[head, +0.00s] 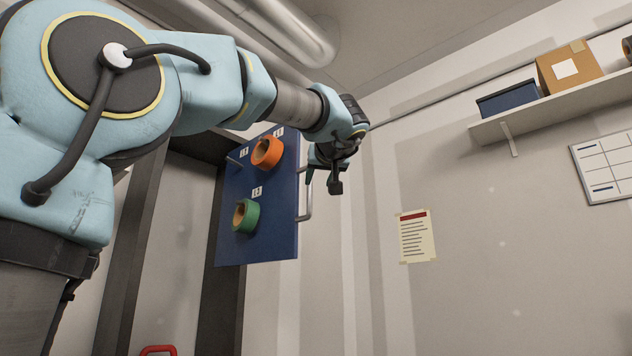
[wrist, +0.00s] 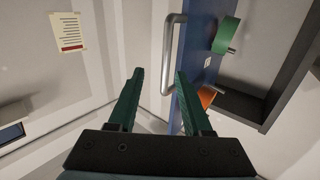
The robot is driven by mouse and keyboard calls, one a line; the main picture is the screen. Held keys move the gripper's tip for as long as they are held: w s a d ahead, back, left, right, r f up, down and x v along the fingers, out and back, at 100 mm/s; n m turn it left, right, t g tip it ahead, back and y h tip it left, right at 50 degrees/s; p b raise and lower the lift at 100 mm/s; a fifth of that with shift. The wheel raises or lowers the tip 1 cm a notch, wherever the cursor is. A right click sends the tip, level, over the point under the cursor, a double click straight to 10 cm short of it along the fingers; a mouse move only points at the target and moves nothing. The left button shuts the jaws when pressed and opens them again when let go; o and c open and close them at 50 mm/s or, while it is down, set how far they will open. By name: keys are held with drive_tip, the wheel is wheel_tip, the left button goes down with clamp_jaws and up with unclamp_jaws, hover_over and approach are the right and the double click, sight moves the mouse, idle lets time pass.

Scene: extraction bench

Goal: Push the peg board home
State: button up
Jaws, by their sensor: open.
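The peg board (head: 275,225) is a blue upright panel standing out at an angle from a dark frame. It carries an orange ring (head: 267,152) and a green ring (head: 246,215) on pegs, with small white labels. A metal bar handle (head: 307,192) runs down its right edge. In the wrist view the handle (wrist: 172,50) and the board's blue edge (wrist: 198,60) lie ahead, the handle near the gap between the fingertips. My gripper (head: 323,182) is open and empty, beside the board's upper handle edge. I cannot tell whether it touches the handle.
The dark frame (head: 228,300) surrounds a recess behind the board. A shelf (head: 550,108) with a blue box (head: 507,97) and a cardboard box (head: 570,75) is at upper right. A notice (head: 417,236) hangs on the wall. A red handle-like piece (head: 158,350) shows at the bottom.

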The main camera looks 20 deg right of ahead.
sight(311, 193)
drive_tip(key=w+m+h+p, duration=0.1)
drive_tip(key=w+p, duration=0.1)
drive_tip(key=w, duration=0.2)
drive_tip(key=w+d+m+g+h+p, duration=0.1)
drive_tip(key=w+h+p, duration=0.1)
drive_tip(key=w, duration=0.2)
drive_tip(key=w+d+m+h+p, duration=0.1)
drive_tip(key=w+h+p, duration=0.1)
drive_tip(key=w, duration=0.2)
drive_tip(key=shift+w+r, duration=0.25)
drive_tip(key=shift+r, duration=0.15)
drive_tip(key=shift+c, duration=0.3)
